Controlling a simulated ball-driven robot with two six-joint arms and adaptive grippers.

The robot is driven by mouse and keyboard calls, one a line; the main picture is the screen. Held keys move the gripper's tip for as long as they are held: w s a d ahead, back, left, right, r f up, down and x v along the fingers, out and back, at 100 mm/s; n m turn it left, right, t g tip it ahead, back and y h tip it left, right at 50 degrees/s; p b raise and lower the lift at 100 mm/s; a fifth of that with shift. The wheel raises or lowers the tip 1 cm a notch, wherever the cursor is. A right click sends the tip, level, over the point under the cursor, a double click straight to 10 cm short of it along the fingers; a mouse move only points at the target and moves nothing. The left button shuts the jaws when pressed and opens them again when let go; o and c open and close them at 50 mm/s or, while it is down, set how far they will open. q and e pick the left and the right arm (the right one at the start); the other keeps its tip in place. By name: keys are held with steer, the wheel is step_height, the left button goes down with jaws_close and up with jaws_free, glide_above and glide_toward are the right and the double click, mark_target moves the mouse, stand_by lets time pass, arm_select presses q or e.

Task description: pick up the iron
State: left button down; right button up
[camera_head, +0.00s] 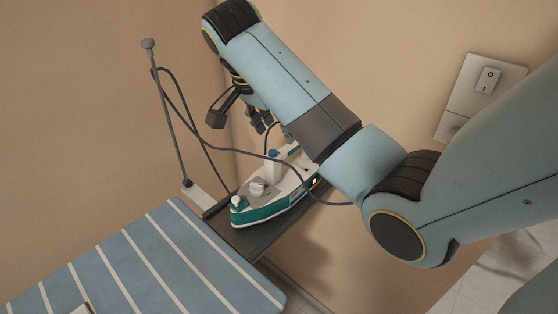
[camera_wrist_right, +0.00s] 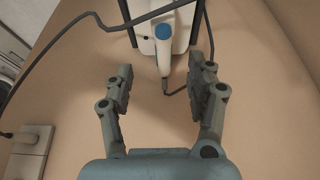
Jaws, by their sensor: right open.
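The iron (camera_head: 272,192) is white and teal with a blue button. It rests on a dark shelf (camera_head: 258,236) at the end of a striped ironing board (camera_head: 150,262). My right arm reaches over it from the right and hides part of it. My right gripper (camera_head: 240,118) is open, above and behind the iron in the head view. In the right wrist view the iron (camera_wrist_right: 163,38) is at the top, its white handle end pointing between the open fingers (camera_wrist_right: 165,85) and just beyond their tips. Nothing is between the fingers. My left gripper is not in view.
A thin upright rod (camera_head: 167,110) stands at the board's end and carries a dark cable (camera_head: 208,127) that loops across the iron. A wall plate with a switch (camera_head: 488,82) is on the wall at the right. The wall is close behind my right gripper.

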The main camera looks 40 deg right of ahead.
mark_target(283, 148)
steer(key=x, duration=0.3)
steer(key=shift+s, duration=0.1)
steer(key=x, duration=0.4)
steer(key=p+x, duration=0.1)
steer(key=x, duration=0.1)
steer(key=shift+w+f, duration=0.15)
steer(key=shift+w, duration=0.2)
steer(key=shift+a, duration=0.1)
jaws_close()
steer(key=shift+w, duration=0.1)
